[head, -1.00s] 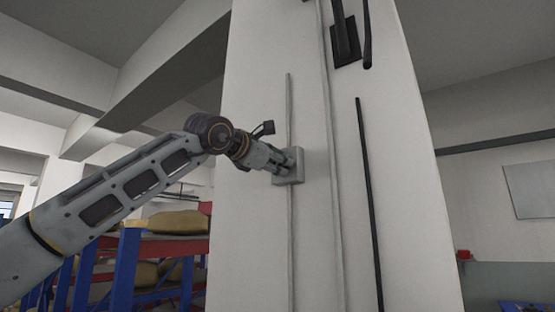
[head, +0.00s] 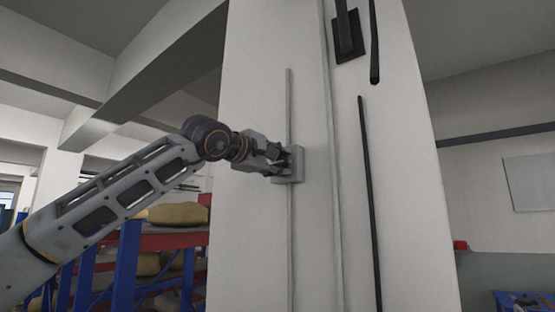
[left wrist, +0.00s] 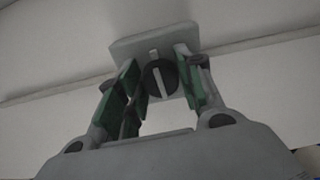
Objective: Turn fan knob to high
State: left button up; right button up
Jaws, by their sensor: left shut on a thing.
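The fan knob (left wrist: 160,78) is a round black dial with a white line running nearly upright in the left wrist view. It sits on a grey wall plate (left wrist: 126,46), which also shows on the white column in the head view (head: 298,168). My left gripper (head: 284,162) reaches the plate from the left, its fingers on both sides of the knob and shut on it. In the left wrist view the green-padded fingers (left wrist: 158,88) flank the dial. In the head view the knob is hidden by the fingers. My right gripper is not in view.
A thin conduit (head: 290,230) runs up the white column (head: 250,240) through the plate. A black box (head: 346,40) and dark pipes are higher on the column. Blue and red shelving (head: 130,265) with sacks (head: 178,214) stands at lower left.

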pick_arm(q)
jog(key=shift+f+m, duration=0.1)
jog(key=shift+m, duration=0.3)
jog(key=o, duration=1)
jog(key=shift+s, duration=0.1)
jog(key=shift+v, duration=5.95)
jog(key=shift+n, duration=0.3)
